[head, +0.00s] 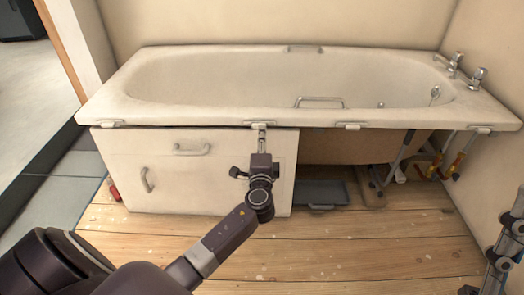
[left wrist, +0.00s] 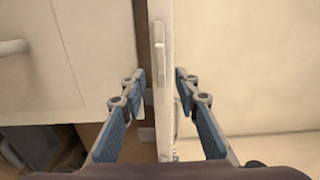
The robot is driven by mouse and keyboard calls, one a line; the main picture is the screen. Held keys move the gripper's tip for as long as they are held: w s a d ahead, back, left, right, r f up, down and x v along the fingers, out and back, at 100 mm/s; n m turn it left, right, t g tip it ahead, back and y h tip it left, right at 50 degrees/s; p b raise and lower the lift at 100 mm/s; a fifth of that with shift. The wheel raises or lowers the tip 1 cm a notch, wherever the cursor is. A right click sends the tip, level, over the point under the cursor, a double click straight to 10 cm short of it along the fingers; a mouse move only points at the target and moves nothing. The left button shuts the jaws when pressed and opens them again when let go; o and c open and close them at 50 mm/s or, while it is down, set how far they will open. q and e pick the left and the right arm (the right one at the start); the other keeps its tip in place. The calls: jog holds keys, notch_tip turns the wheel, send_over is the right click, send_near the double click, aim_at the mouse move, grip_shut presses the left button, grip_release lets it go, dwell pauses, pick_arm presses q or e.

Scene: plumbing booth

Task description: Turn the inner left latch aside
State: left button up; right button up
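The inner left latch (head: 260,124) is a small pale tab under the front rim of the bathtub (head: 180,112), above the right end of the white bath panel (head: 230,170). In the left wrist view the latch (left wrist: 159,53) is a narrow pale bar on the rim edge, ahead of the gap between my fingers. My left gripper (head: 261,140) reaches up to just below it in the head view. The gripper (left wrist: 160,77) is open, its fingers on either side of the rim edge, with nothing gripped. My right gripper is not recognisable in these frames.
Other latches sit along the rim, at the far left (head: 112,124), inner right (head: 350,126) and far right (head: 480,129). A grey tray (head: 322,193) lies under the tub's open side. Orange-handled pipework (head: 455,165) stands at right. The front wooden floor (head: 340,245) is mostly clear.

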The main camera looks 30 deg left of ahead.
pick_arm(q)
jog(key=v, duration=0.8)
